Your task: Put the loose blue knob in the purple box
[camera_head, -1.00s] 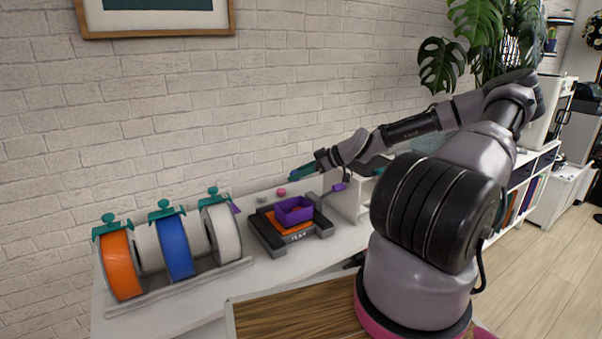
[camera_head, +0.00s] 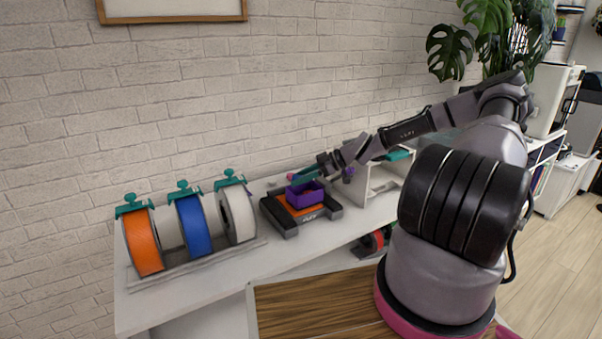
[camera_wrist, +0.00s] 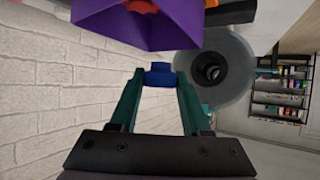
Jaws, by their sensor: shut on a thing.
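The blue knob (camera_wrist: 158,76) is between the tips of my gripper (camera_wrist: 157,84) in the wrist view, and the two teal fingers are shut on it. The purple box (camera_wrist: 150,28) is just beyond the knob there, with something orange inside. In the head view the purple box (camera_head: 304,194) sits on the orange plate of a small dark printer (camera_head: 290,222). My gripper (camera_head: 299,177) is above the box's back edge in that view. The knob is too small to make out in the head view.
Orange (camera_head: 143,242), blue (camera_head: 193,226) and white (camera_head: 238,215) spools with teal clamps stand left of the printer. A white shelf unit (camera_head: 372,190) is on its right. A brick wall (camera_head: 200,100) runs behind the white table. A wooden surface (camera_head: 310,300) is in front.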

